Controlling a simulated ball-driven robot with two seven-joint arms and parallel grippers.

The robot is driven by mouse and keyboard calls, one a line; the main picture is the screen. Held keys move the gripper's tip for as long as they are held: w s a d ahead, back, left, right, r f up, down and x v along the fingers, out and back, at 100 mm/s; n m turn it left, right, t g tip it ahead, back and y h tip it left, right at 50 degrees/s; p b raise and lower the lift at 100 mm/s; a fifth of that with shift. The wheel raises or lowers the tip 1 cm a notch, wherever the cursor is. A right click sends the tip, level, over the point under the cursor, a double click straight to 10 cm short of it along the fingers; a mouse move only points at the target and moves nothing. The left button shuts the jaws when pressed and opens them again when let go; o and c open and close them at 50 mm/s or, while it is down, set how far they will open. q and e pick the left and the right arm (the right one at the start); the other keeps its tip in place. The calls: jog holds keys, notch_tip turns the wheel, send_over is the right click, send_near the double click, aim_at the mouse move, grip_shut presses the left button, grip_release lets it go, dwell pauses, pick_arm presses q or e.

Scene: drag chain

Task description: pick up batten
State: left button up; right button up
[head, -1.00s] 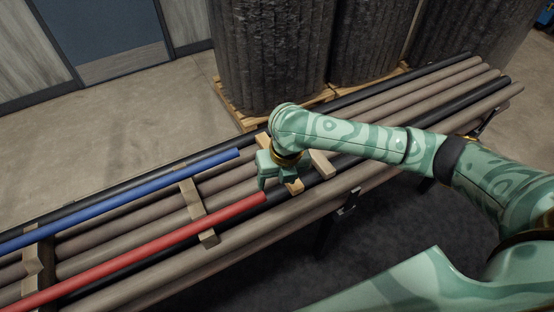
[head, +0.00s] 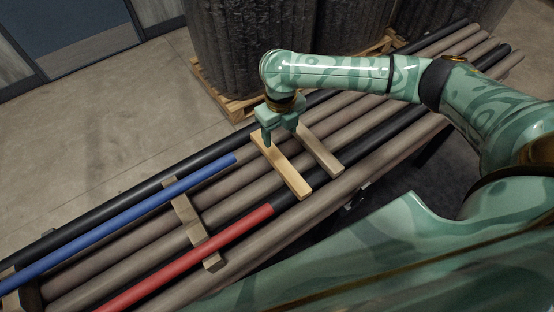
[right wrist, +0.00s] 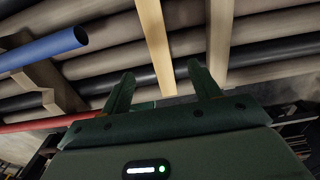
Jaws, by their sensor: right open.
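Pale wooden battens lie across the pipes in the head view. One batten (head: 286,170) lies just right of the blue and red pipe ends, a second (head: 320,151) is right of it, and a greyer one (head: 194,222) is further left under the coloured pipes. My right gripper (head: 279,136) is open and empty at the far end of the first batten, hiding part of that end. In the right wrist view, this batten (right wrist: 156,45) shows between the open fingers (right wrist: 163,88), and the second batten (right wrist: 221,38) is just right of them. Contact cannot be told.
A blue pipe (head: 130,215) and a red pipe (head: 190,258) lie over the rack's brown and black pipes. Black wrapped bundles (head: 255,50) on wooden pallets stand behind the rack. Open floor (head: 110,120) is at the left.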

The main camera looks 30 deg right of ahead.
jog(key=b, duration=0.1)
send_over(279, 159)
notch_tip(279, 159, down, 6)
jog(key=shift+w+d+r, duration=0.1)
jog(key=shift+w, duration=0.05)
jog(key=shift+f+b, duration=0.3)
jog(key=shift+f, duration=0.1)
jog(key=f+b, duration=0.2)
jog(key=f, duration=0.3)
jog(key=shift+s, duration=0.2)
pick_arm(q)
jog(key=f, duration=0.4)
jog(key=shift+s, duration=0.35)
pick_arm(e)
jog(key=shift+c, duration=0.3)
jog(key=c, duration=1.1)
jog(key=shift+r, duration=0.15)
